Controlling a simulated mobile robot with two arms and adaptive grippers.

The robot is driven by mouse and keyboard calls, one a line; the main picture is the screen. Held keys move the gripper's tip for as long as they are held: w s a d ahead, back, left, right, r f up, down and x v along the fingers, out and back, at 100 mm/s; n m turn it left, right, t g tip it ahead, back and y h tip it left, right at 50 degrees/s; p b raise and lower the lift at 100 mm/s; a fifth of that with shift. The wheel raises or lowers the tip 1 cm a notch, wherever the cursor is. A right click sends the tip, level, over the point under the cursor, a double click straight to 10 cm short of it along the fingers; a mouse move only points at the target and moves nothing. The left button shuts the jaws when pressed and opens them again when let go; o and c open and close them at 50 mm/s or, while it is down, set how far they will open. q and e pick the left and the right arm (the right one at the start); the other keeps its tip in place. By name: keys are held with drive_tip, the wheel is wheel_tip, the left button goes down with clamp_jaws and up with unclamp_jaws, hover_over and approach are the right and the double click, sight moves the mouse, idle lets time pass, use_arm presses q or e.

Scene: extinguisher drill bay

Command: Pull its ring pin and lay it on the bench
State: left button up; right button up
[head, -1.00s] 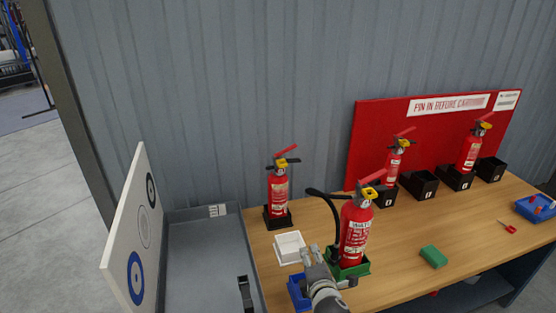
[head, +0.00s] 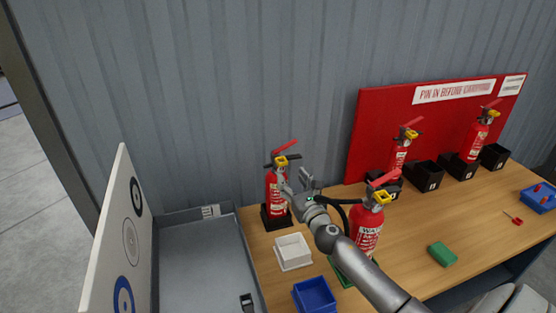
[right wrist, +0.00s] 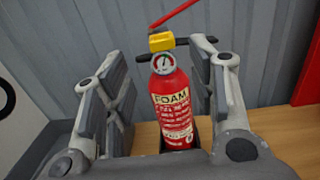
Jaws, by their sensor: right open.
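A red FOAM extinguisher (head: 275,196) stands upright in a black holder at the back left of the bench (head: 420,235). It has a yellow collar and a red lever, and also shows in the right wrist view (right wrist: 172,105). My right gripper (head: 296,186) is open and empty just in front of it. In the right wrist view its body shows between the spread fingers, with no clear contact. A ring pin on it is too small to make out. Another red extinguisher (head: 367,238) stands in a green tray, partly behind my right arm. My left gripper is out of view.
A white tray (head: 293,262) and a blue tray (head: 314,297) lie near the bench's left end. A green block (head: 441,254), a small red-tagged item (head: 513,218) and a blue bin (head: 538,200) lie right. Black holders and two extinguishers stand before the red board (head: 370,125).

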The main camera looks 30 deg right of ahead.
sight(283, 164)
drive_tip(key=shift+w+d+b, duration=0.3)
drive_tip(key=shift+w+b, duration=0.1)
drive_tip(key=shift+w, duration=1.1)
drive_tip(key=shift+w+d+b, duration=0.35)
drive_tip(key=shift+w, duration=1.15)
drive_tip(key=shift+w+d+b, duration=0.3)
drive_tip(key=shift+w+b, duration=0.1)
drive_tip(key=shift+w, duration=1.1)
drive_tip(key=c, duration=1.1)
drive_tip(key=o, duration=1.5)
drive_tip(key=shift+d, duration=0.1)
drive_tip(key=shift+o, duration=0.2)
drive_tip(key=shift+s, duration=0.1)
drive_tip(key=s+a, duration=0.2)
drive_tip(key=s, duration=0.9)
drive_tip(key=shift+s+a+f, duration=0.15)
drive_tip(key=shift+s+a, duration=0.05)
drive_tip(key=shift+s, duration=0.15)
